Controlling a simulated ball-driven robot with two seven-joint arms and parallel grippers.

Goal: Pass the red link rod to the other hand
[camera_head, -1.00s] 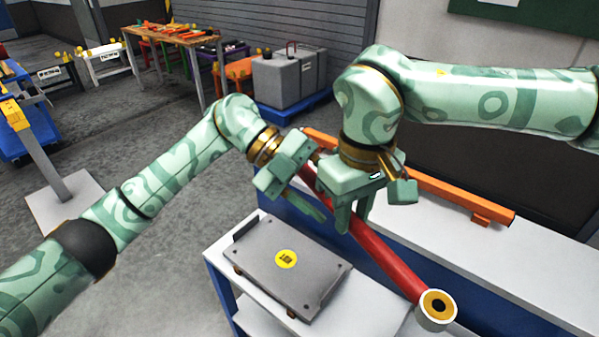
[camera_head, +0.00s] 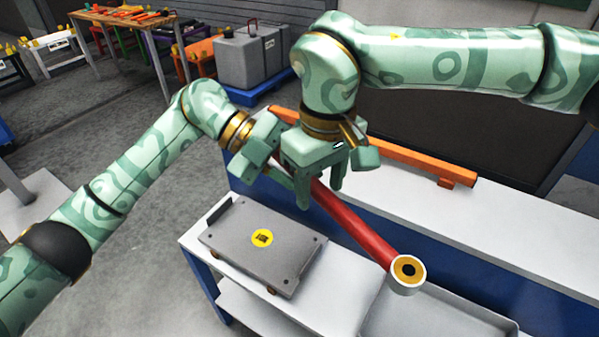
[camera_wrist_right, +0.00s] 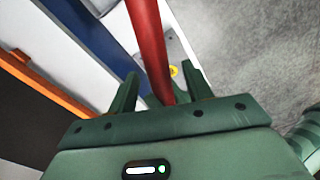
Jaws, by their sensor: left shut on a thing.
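The red link rod (camera_head: 352,226) slants down to the right above the bench, ending in a pale ring with a yellow face and dark bore (camera_head: 407,270). My left gripper (camera_head: 288,178) is shut on its upper part, which is mostly hidden behind the grippers. My right gripper (camera_head: 320,192) is just to the right of the left one, with its fingers apart and pointing down over the rod. In the right wrist view the rod (camera_wrist_right: 148,45) passes between the spread fingers of this gripper (camera_wrist_right: 160,85), with gaps visible beside it.
A grey plate with a yellow sticker (camera_head: 225,232) lies on the white bench top (camera_head: 333,312) below the grippers. A grey tray (camera_head: 440,318) is under the rod's ring end. An orange bar (camera_head: 400,160) runs along the bench behind the right gripper.

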